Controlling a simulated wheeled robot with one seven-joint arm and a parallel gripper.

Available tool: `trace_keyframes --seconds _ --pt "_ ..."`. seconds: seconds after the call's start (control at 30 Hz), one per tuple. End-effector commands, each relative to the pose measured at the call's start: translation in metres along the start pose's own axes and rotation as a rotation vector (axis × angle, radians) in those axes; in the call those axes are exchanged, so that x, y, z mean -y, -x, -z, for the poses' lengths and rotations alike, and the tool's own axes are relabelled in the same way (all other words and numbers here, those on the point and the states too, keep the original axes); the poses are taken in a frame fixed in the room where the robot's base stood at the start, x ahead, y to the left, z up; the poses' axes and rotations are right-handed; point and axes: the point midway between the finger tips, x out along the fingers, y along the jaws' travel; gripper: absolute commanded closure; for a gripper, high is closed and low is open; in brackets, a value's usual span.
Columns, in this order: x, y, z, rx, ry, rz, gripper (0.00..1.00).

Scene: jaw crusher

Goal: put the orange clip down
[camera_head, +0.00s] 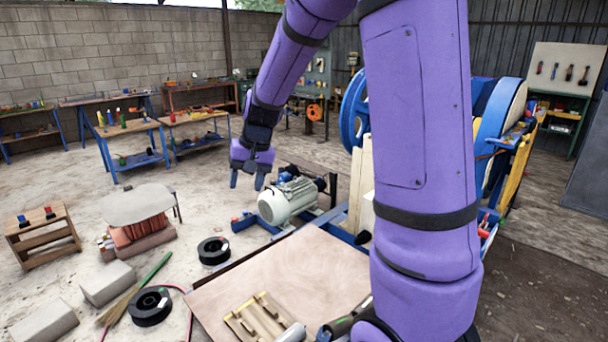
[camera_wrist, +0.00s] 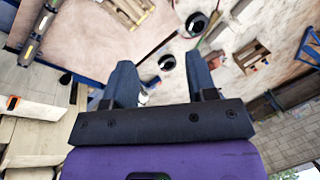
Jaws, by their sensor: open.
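My gripper (camera_head: 247,181) hangs in the air at the upper middle of the head view, fingers pointing down, to the left of and above the grey electric motor (camera_head: 287,203). In the wrist view my gripper (camera_wrist: 163,78) shows two dark fingers spread well apart. Nothing is held between them; the floor shows through the gap.
A pale board (camera_head: 290,275) with a small wooden pallet (camera_head: 262,318) on it lies in front. Black spools (camera_head: 214,250) and concrete blocks (camera_head: 108,284) are on the floor. A round-topped stand (camera_head: 137,203) is at left. Workbenches (camera_head: 133,127) line the back.

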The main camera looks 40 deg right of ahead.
Motion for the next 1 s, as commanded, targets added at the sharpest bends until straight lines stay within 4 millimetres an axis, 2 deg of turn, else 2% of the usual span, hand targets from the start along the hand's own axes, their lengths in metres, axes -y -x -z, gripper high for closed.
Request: trace_keyframes --seconds 0.03,0.2,0.5,0.7,1.0 --pt "0.004 0.013 -0.010 -0.016 0.026 -0.003 0.48" --pt "0.012 0.047 -0.044 -0.052 0.101 -0.018 0.48" --pt "0.015 0.096 -0.106 -0.122 0.228 -0.048 0.48" --pt "0.010 0.121 -0.148 -0.172 0.307 -0.070 0.48" --pt "-0.006 0.146 -0.209 -0.251 0.415 -0.103 0.48"
